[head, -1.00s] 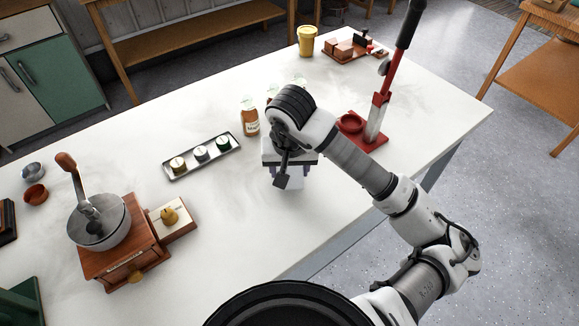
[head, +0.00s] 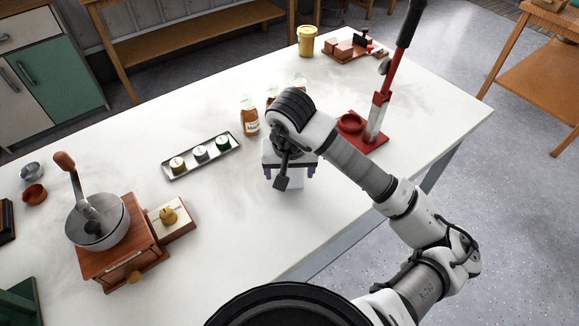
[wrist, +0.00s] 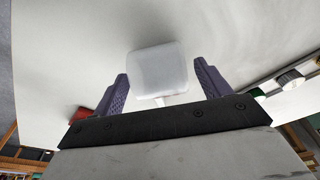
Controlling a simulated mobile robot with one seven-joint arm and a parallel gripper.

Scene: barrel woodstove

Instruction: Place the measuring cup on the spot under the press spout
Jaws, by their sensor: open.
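The measuring cup (wrist: 158,70) is a whitish, translucent, square-looking vessel on the white table. In the wrist view it lies between the two purple fingers of my gripper (wrist: 161,76), with a gap on each side. In the head view my gripper (head: 290,174) points down at the middle of the table, and the cup (head: 294,184) shows only in part below it. My gripper is open and not clamped on the cup. The red press (head: 377,125) with a long black-handled lever stands to the right, behind my arm. Its spout and the spot under it are not clear.
A tray with several small jars (head: 201,155) and a honey-coloured bottle (head: 249,116) stand left of my gripper. A wooden grinder (head: 122,250) stands at the left front. A yellow cup (head: 306,41) is at the back. The front middle of the table is clear.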

